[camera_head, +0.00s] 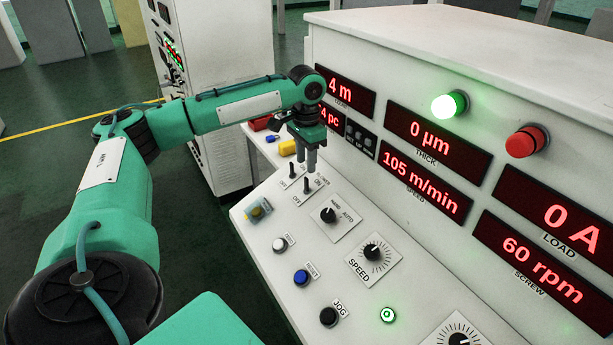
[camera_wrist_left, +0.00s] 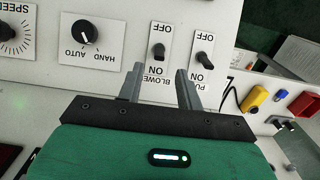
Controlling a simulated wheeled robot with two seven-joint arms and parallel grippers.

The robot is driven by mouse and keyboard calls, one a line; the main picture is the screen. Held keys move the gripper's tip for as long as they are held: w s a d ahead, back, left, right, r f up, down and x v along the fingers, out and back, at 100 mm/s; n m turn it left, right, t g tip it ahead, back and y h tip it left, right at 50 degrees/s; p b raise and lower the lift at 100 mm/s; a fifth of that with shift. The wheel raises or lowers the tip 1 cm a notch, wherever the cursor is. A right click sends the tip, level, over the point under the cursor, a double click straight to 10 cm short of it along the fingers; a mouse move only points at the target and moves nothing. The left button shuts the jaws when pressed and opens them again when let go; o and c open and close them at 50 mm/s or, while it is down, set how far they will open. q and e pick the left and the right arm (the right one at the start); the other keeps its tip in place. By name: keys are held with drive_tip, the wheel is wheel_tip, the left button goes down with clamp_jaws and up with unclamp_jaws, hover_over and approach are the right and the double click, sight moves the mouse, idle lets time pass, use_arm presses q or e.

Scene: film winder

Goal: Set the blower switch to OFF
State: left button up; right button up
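The blower switch (camera_head: 307,185) is a small dark toggle on the sloping white panel, between its ON and OFF labels. It also shows in the left wrist view (camera_wrist_left: 159,52), just beyond the fingertips, with OFF above and ON below; I cannot tell for certain which way its lever leans. My left gripper (camera_head: 304,160) points down over the switches. In the left wrist view (camera_wrist_left: 160,70) its two grey fingers are apart and empty, near the blower's ON label. I see no contact with the lever. My right gripper is not in view.
A second, similar toggle (camera_wrist_left: 203,60) stands close beside the blower switch. The HAND/AUTO knob (camera_head: 328,215) and SPEED knob (camera_head: 373,252) are nearby. Red displays (camera_head: 424,183) rise behind the panel. A yellow object (camera_head: 287,148) and a red one (camera_head: 262,123) lie beyond the switches.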

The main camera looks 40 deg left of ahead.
sight(306, 178)
use_arm(q)
wheel_tip(306, 178, down, 7)
drive_tip(key=shift+p, duration=0.65)
clamp_jaws()
